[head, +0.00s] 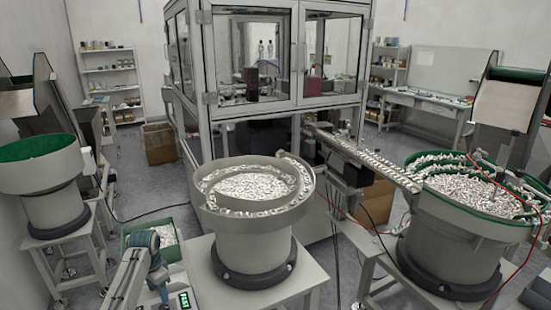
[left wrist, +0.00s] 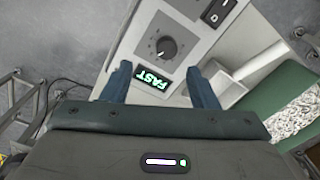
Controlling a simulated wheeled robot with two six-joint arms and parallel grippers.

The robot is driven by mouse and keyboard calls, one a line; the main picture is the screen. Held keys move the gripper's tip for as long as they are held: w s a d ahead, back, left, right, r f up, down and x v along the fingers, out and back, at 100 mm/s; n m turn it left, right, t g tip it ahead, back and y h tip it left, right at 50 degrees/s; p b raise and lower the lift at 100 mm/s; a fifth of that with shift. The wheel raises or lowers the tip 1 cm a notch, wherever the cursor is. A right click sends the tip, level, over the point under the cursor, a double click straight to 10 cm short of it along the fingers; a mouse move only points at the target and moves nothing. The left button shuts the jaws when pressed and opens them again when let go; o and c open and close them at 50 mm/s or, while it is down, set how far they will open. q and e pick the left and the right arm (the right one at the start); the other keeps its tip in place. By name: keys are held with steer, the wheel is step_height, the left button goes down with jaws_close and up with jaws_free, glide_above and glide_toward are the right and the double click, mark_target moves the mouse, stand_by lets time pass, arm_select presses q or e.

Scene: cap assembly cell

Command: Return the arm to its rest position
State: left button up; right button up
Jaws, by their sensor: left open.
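My left arm comes in at the lower left of the head view, its wrist bent down over the front table. My left gripper (left wrist: 160,82) shows in the left wrist view with its two blue-grey fingers apart and nothing between them. The display also shows in the head view (head: 184,300). I cannot tell whether the fingers touch the box. My right gripper is not in view.
A bowl feeder (head: 255,255) full of white caps stands on the table right of my left arm. A green bin (head: 128,244) of caps is behind the arm. Another full feeder (head: 450,255) stands right, an empty-looking green-lined one (head: 45,170) left. A glazed cabinet (head: 200,100) stands behind.

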arm_select(q)
steer(key=s+d+f+n+t, duration=0.1)
steer(key=s+d+f, duration=0.3)
steer(key=s, duration=0.6)
steer(key=s+d+f+n, duration=0.1)
steer(key=s+d+f, duration=0.35)
steer(key=s, duration=0.45)
steer(key=s+d+r+n+t, duration=0.1)
steer(key=s+d+r, duration=0.15)
steer(key=s, duration=0.45)
steer(key=s+d+r+n+t, duration=0.15)
steer(key=s+r, duration=0.25)
steer(key=s, duration=0.4)
steer(key=s+d+r+n, duration=0.1)
steer(key=s+d+r, duration=0.15)
steer(key=s, duration=0.45)
steer(key=a+f+g+b, duration=0.1)
steer(key=a+f+b, duration=0.2)
steer(key=f, duration=2.9)
steer(key=s+a+f+g+b, duration=0.1)
steer(key=s+f+b, duration=0.1)
steer(key=s+f, duration=1.6)
step_height(320, 180, down, 5)
steer(key=shift+s+a+r+y+b, duration=0.15)
steer(key=shift+s+y+b, duration=0.15)
steer(key=shift+s+b, duration=0.1)
